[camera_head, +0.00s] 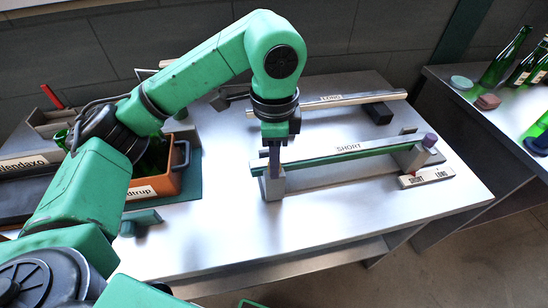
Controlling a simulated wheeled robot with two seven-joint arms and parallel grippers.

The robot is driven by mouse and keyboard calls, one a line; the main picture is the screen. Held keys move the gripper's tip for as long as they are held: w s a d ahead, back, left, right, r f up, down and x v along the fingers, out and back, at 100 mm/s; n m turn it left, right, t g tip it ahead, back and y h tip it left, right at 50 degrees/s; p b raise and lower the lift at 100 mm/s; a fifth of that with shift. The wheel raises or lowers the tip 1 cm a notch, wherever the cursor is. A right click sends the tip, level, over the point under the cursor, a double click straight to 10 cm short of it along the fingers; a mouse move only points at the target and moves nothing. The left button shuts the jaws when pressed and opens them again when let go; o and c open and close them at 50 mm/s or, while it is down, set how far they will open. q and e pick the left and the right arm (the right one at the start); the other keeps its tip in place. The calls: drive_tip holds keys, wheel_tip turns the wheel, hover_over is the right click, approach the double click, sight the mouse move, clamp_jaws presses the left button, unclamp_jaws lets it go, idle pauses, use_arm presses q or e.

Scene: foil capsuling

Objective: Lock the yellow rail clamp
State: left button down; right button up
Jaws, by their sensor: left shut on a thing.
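My left gripper (273,168) points down at the left end of the rail marked SHORT (348,150). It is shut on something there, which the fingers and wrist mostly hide. A grey upright block (273,188) stands right below the fingers at that end. The SHORT rail runs right to another grey block (412,158) with a purple knob (430,140). I see no yellow on either end, so I cannot make out the yellow clamp. My right gripper is not in view.
A second labelled rail (350,101) lies behind, near a black block (378,112). A SHORT/LONG label block (426,177) sits front right. An orange crate (165,185) with green bottles stands left. Bottles (505,58) stand on the right table. The table front is clear.

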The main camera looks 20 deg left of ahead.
use_arm(q)
drive_tip(key=shift+w+r+n, duration=0.1)
drive_tip(key=shift+r+n, duration=0.1)
drive_tip(key=shift+n, duration=0.1)
drive_tip(key=c, duration=0.6)
unclamp_jaws()
drive_tip(key=shift+f, duration=0.1)
wheel_tip(320, 180, up, 15)
drive_tip(key=p, duration=0.3)
drive_tip(key=shift+f, duration=0.2)
